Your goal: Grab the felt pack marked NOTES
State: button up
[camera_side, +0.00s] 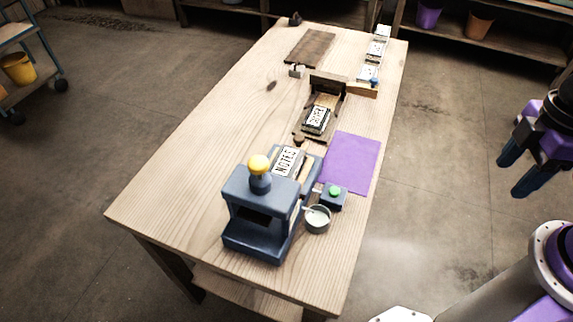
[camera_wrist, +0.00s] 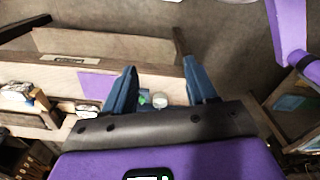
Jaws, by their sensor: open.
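The pack marked NOTES (camera_side: 288,161) lies on the bed of a dark blue press (camera_side: 262,210) with a yellow knob, in the side view. Its white label faces up with black letters; the press covers part of its near side. My gripper (camera_side: 512,177) is open and empty, off to the right of the table and well apart from the pack. In the wrist view my gripper (camera_wrist: 160,68) shows its two dark blue fingers spread. I cannot make out the NOTES pack in that view.
A second labelled pack (camera_side: 317,118) lies in a wooden holder beyond the press. A purple mat (camera_side: 350,163), a green-button box (camera_side: 334,196) and a small bowl (camera_side: 317,218) lie along the table's right side. White cards (camera_side: 376,50) stand at the far right. The table's left half is clear.

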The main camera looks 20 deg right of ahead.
jog(key=o, duration=0.7)
jog(key=n, duration=1.4)
send_over(287, 160)
jog(key=f, duration=1.2)
jog(key=shift+s+f, duration=0.25)
jog(key=shift+f, duration=0.1)
jog(key=shift+w+f, duration=0.15)
jog(key=shift+f, duration=1.25)
jog(key=shift+w+f, duration=0.15)
jog(key=shift+f, duration=1.2)
